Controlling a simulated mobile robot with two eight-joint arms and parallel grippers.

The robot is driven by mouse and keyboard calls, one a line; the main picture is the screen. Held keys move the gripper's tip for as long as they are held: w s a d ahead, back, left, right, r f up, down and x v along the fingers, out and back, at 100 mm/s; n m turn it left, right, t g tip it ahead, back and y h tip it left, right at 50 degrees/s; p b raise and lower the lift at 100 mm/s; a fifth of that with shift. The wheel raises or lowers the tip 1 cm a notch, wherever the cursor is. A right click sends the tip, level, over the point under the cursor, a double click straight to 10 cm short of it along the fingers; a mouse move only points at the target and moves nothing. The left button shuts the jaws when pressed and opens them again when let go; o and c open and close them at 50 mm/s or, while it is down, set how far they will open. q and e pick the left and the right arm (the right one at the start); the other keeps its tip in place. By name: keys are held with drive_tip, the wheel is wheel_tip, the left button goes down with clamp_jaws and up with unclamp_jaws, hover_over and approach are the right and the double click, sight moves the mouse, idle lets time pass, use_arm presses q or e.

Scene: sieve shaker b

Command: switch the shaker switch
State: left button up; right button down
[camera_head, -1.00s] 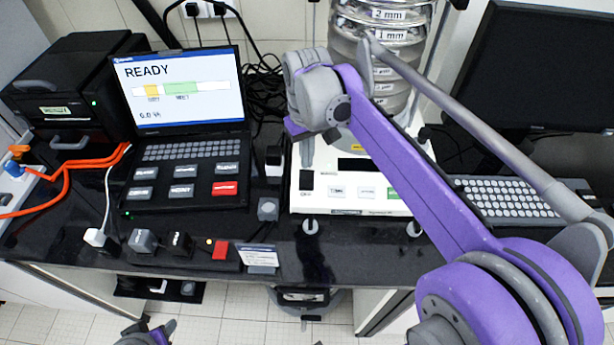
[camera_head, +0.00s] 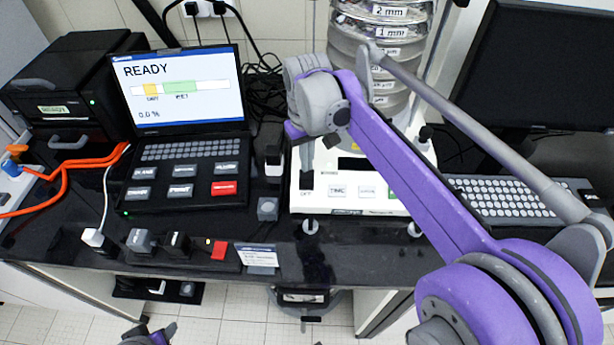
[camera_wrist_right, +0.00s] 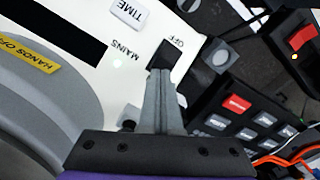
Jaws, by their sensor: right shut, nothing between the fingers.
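The sieve shaker's white base (camera_head: 375,203) stands on the bench under a stack of clear sieves (camera_head: 383,28). In the right wrist view its dark rocker switch (camera_wrist_right: 163,54) sits between the labels MAINS and OFF. My right gripper (camera_wrist_right: 161,74) is shut and empty. Its fingertips are at the lower edge of the switch and hide part of it; I cannot tell whether they touch. A small grey and purple part of mine shows at the bottom edge.
A laptop (camera_head: 187,150) reading READY stands left of the shaker, with a black printer (camera_head: 70,85) beyond it. A red switch (camera_head: 219,250) and a small card (camera_head: 257,256) lie at the front edge. A monitor (camera_head: 545,65) and keyboard (camera_head: 500,197) are right.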

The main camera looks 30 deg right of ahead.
use_arm(q)
drive_tip(key=shift+f, duration=0.1)
use_arm(e)
drive_tip(key=shift+f, duration=0.15)
drive_tip(key=shift+r+p, duration=2.1)
drive_tip(key=shift+r, duration=1.45)
use_arm(q)
wheel_tip(320, 180, up, 6)
drive_tip(key=w, duration=0.2)
drive_tip(key=shift+f, duration=0.15)
drive_tip(key=shift+s, duration=0.1)
